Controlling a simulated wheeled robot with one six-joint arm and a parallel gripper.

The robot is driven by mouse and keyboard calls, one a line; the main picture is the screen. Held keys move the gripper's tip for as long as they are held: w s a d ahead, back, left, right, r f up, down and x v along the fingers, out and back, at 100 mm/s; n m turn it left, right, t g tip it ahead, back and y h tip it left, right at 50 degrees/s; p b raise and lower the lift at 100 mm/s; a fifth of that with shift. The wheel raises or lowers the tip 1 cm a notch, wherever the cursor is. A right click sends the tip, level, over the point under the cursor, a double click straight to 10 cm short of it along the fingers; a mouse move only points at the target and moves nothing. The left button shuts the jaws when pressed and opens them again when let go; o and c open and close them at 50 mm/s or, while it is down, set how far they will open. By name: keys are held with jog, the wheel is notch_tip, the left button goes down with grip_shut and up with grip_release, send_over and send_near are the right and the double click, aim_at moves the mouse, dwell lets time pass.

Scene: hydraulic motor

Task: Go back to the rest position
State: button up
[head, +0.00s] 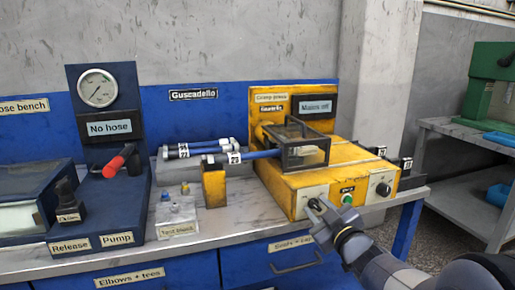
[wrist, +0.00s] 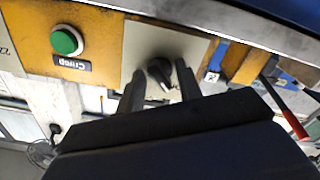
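My gripper (head: 320,207) is in front of the yellow crimp press (head: 345,165), before the pale plate left of its green button (head: 347,198). In the wrist view, my gripper (wrist: 160,82) has its two dark fingers apart, with a black knob (wrist: 160,74) showing between them. The fingers hold nothing that I can see; whether they touch the knob cannot be told. The green button (wrist: 66,40) with its "Crimp" label is left of the knob there. A blue hose (head: 262,154) runs into the dark-framed guard on the press.
The grey bench top (head: 240,222) carries a yellow block (head: 214,187), more hoses (head: 190,150) and a pump stand with a gauge (head: 98,88) and red lever (head: 115,165). Blue drawers (head: 220,268) are below. A side table with a green machine (head: 488,85) stands right.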

jog(key=m+p, duration=0.5)
jog(key=m, duration=0.2)
jog(key=shift+r+p, duration=0.2)
jog(key=shift+p, duration=0.2)
jog(key=m+p, duration=0.4)
jog(key=m, duration=0.1)
jog(key=m+p, duration=0.2)
jog(key=p, duration=0.1)
jog(key=shift+f+m, duration=0.1)
jog(key=shift+m, duration=0.3)
jog(key=shift+s+d+f, duration=0.15)
jog(key=shift+s, duration=0.35)
